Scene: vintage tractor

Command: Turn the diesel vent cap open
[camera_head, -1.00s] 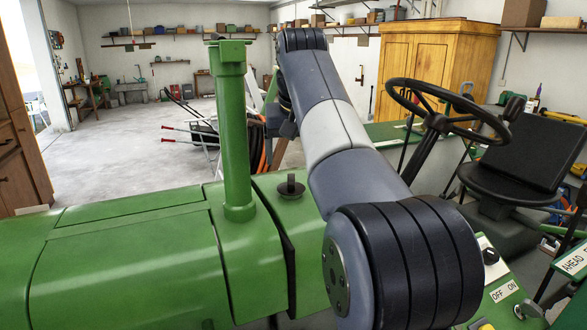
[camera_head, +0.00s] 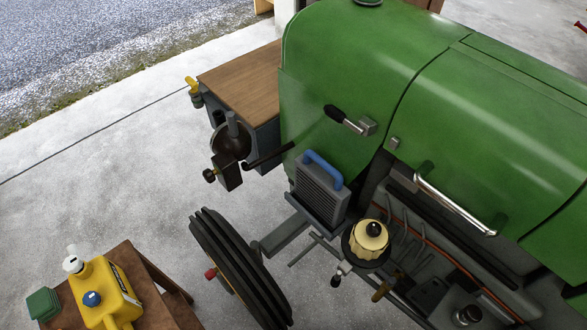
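The green tractor's hood (camera_head: 350,60) fills the upper right. A dark round cap (camera_head: 368,2) is cut by the top edge of the picture; I cannot tell whether it is the diesel vent cap. Lower on the tractor's side is a cream ribbed round part with a black knob on top (camera_head: 370,240); I cannot tell what it is. My gripper and arm are not in view.
A yellow jug (camera_head: 104,290) and a small green box (camera_head: 43,304) stand on a brown table at lower left. A dark tyre (camera_head: 238,268), a blue-handled heater-like box (camera_head: 320,190) and a wooden-topped bench (camera_head: 243,78) are beside the tractor. Concrete floor lies clear at left.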

